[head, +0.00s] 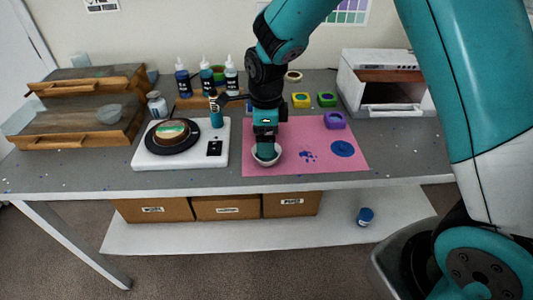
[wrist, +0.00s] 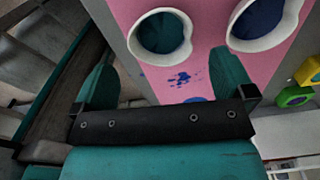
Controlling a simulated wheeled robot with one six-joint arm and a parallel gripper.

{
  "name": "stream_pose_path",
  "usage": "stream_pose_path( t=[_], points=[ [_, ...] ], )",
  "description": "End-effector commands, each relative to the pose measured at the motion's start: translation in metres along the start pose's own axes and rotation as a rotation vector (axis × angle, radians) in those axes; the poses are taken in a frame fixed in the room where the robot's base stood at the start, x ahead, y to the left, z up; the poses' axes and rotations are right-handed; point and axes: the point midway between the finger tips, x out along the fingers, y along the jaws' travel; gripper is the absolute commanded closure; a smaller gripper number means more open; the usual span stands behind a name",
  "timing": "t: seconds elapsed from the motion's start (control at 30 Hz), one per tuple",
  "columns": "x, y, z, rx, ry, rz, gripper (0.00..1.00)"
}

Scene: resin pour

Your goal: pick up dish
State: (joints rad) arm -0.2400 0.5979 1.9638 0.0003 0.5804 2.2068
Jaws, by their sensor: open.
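A small white dish (head: 266,160) stands on the pink mat (head: 255,171), directly under my gripper (head: 267,153). In the wrist view two white-rimmed dishes show: one with a dark teal inside (wrist: 162,36) lies ahead, between the lines of my two fingers, and another with a dark blue inside (wrist: 263,22) lies to its right. Only one dish is clear in the head view; the arm seems to hide the other. My gripper (wrist: 165,62) is open, with its teal fingers wide apart and nothing between them. Whether the fingers touch a dish is unclear.
Blue splatter (head: 308,156) and a blue disc (head: 343,149) lie on the mat. A white scale (head: 142,152) with a dark round plate stands left. Bottles (head: 182,80) stand behind, with yellow (head: 301,100), green (head: 327,100) and purple (head: 334,121) pieces at right.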

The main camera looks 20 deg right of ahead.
Motion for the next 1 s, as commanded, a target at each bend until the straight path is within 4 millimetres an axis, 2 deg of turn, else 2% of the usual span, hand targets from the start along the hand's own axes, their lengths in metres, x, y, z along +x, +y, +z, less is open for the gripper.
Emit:
stream_pose_path(
  t=[0.17, 0.5, 0.77, 0.97, 1.0],
  points=[
    [0.011, 0.0, 0.0, -0.001, 0.001, 0.002, 0.0],
    [0.056, -0.002, -0.001, -0.001, 0.001, 0.001, 0.0],
    [0.06, -0.002, -0.001, -0.001, -0.001, -0.001, 0.0],
    [0.06, -0.002, -0.001, -0.001, -0.001, -0.001, 0.44],
    [0.06, -0.002, -0.001, -0.001, -0.001, -0.001, 0.46]
  ],
)
